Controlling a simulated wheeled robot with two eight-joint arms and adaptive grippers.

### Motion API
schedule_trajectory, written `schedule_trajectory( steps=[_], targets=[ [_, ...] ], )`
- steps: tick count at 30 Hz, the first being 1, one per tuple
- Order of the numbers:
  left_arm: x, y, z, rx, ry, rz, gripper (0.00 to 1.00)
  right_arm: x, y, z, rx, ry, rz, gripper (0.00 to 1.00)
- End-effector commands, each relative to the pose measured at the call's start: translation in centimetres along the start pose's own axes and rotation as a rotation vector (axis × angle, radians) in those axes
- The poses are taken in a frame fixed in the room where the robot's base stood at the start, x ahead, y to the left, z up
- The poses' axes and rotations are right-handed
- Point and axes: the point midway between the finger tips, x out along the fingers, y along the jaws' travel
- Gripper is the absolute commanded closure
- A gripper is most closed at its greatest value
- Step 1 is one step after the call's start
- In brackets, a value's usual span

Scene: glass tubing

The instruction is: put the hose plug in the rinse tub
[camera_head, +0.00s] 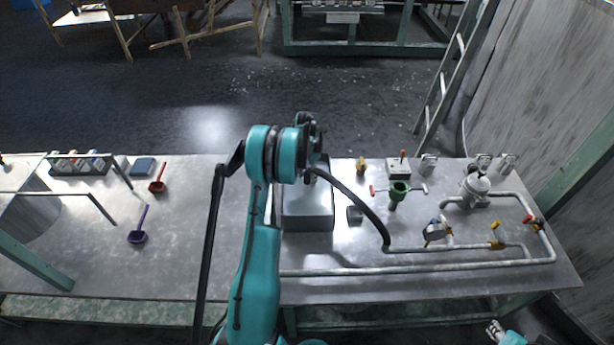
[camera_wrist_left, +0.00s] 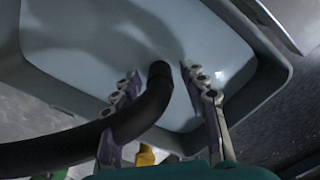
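The rinse tub appears to be the grey box (camera_head: 307,222) on the bench, just right of my left arm in the head view; its pale inside fills much of the left wrist view (camera_wrist_left: 85,60). The black hose (camera_head: 372,216) runs from the bench pipes up to the tub. Its dark end (camera_wrist_left: 160,72), apparently the hose plug, shows over the tub's inside. My left gripper (camera_wrist_left: 158,74) is above the tub with its fingers spread. The hose crosses in front of one finger, with a gap to the other. My right gripper (camera_head: 494,329) is at the bottom right, away from the tub.
Galvanised pipes (camera_head: 420,268) with valves cover the bench right of the tub. A green funnel-like fitting (camera_head: 398,190) stands near them. A purple scoop (camera_head: 138,232) and a red scoop (camera_head: 158,180) lie on the left. A yellow thing (camera_wrist_left: 146,155) shows between the finger bases, unclear what.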

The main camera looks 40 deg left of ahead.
Motion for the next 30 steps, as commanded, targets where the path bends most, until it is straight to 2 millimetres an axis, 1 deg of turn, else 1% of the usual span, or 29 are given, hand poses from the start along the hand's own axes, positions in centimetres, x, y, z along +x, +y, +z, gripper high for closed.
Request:
schedule_trajectory(
  steps=[8,11,14,21,24,27,30],
  targets=[
    [-0.2,0.0,0.0,0.000,0.000,0.000,0.55,-0.1,0.0,-0.1,0.000,0.000,0.000,0.72],
    [-1.0,0.0,0.0,0.000,0.000,0.000,0.55,-0.5,0.0,-0.3,0.000,0.000,0.000,0.72],
    [-2.7,0.0,0.0,0.000,0.000,0.000,0.55,-1.0,0.0,-0.7,0.000,0.000,0.000,0.72],
    [-8.2,0.0,0.0,0.000,0.000,0.000,0.55,-2.6,0.0,-1.9,0.000,0.000,0.000,0.72],
    [-10.1,0.0,0.0,0.000,0.000,0.000,0.55,-3.1,0.0,-2.2,0.000,0.000,0.000,0.72],
    [-11.3,0.0,0.0,0.000,0.000,0.000,0.55,-3.4,0.0,-2.4,0.000,0.000,0.000,0.72],
    [-12.2,0.1,0.0,0.000,0.001,0.000,0.55,-3.5,0.0,-2.5,0.000,0.000,0.000,0.72]
  ],
)
